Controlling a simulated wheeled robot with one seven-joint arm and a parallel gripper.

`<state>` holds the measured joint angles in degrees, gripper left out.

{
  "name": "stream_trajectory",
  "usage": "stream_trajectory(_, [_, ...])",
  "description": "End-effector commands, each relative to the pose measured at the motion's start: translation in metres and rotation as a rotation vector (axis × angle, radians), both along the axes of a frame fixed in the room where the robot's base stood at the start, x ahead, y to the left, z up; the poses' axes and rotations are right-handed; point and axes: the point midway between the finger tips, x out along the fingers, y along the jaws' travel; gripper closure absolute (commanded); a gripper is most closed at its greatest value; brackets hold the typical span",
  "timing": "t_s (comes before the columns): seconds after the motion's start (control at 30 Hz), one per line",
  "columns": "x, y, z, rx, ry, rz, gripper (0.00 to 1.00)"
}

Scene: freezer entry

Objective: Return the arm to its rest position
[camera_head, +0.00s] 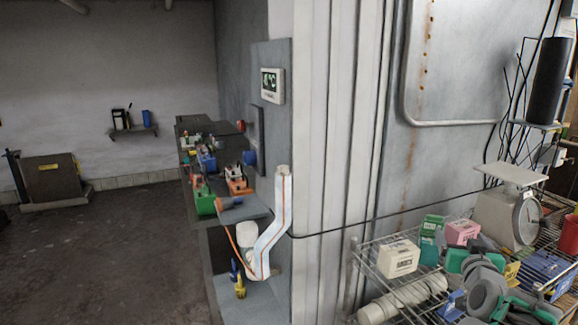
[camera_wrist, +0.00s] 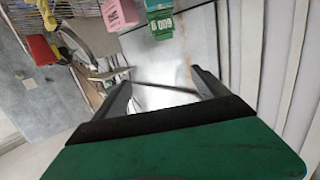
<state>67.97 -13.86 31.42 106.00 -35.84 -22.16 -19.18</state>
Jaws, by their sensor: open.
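My gripper (camera_wrist: 160,82) is open in the wrist view, with its two dark fingers spread apart. Nothing is held between them; a pale metal wall surface shows in the gap. In the head view, green and grey links of my arm (camera_head: 485,285) are folded at the lower right, in front of the wire shelf (camera_head: 372,268). The fingertips cannot be clearly told there.
The shelf carries a white box (camera_head: 398,258), a pink box (camera_head: 462,233), a green box (camera_head: 432,224), a blue basket (camera_head: 547,268) and a dial scale (camera_head: 497,212). A cluttered workbench (camera_head: 245,207) stands left of the panelled wall. Open floor (camera_head: 110,250) lies at left.

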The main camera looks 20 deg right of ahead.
Motion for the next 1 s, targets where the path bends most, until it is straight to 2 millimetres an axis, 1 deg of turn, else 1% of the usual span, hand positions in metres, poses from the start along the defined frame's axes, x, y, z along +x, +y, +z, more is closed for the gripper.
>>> stream_trajectory(0.03, [0.008,0.010,-0.003,0.009,0.017,0.021,0.16])
stream_trajectory(0.07, [0.013,0.016,-0.006,0.017,0.029,0.032,0.16])
stream_trajectory(0.17, [0.030,0.044,-0.017,0.047,0.079,0.083,0.16])
stream_trajectory(0.27, [0.048,0.078,-0.031,0.082,0.142,0.141,0.16])
stream_trajectory(0.37, [0.064,0.122,-0.048,0.125,0.222,0.209,0.16])
stream_trajectory(0.47, [0.076,0.181,-0.071,0.175,0.335,0.292,0.16])
stream_trajectory(0.5, [0.077,0.211,-0.082,0.197,0.393,0.331,0.16])
stream_trajectory(0.53, [0.076,0.235,-0.091,0.215,0.443,0.359,0.16])
stream_trajectory(0.57, [0.072,0.259,-0.100,0.230,0.494,0.389,0.16])
stream_trajectory(0.6, [0.064,0.292,-0.113,0.254,0.569,0.424,0.16])
stream_trajectory(0.67, [0.044,0.339,-0.132,0.284,0.685,0.471,0.16])
stream_trajectory(0.7, [0.027,0.367,-0.144,0.302,0.763,0.496,0.16])
stream_trajectory(0.77, [-0.002,0.402,-0.159,0.322,0.877,0.524,0.16])
stream_trajectory(0.8, [-0.022,0.420,-0.168,0.332,0.945,0.536,0.16])
stream_trajectory(0.9, [-0.065,0.448,-0.182,0.348,1.075,0.546,0.16])
stream_trajectory(0.93, [-0.074,0.453,-0.185,0.351,1.102,0.547,0.16])
stream_trajectory(1.0, [-0.074,0.453,-0.185,0.351,1.102,0.547,0.16])
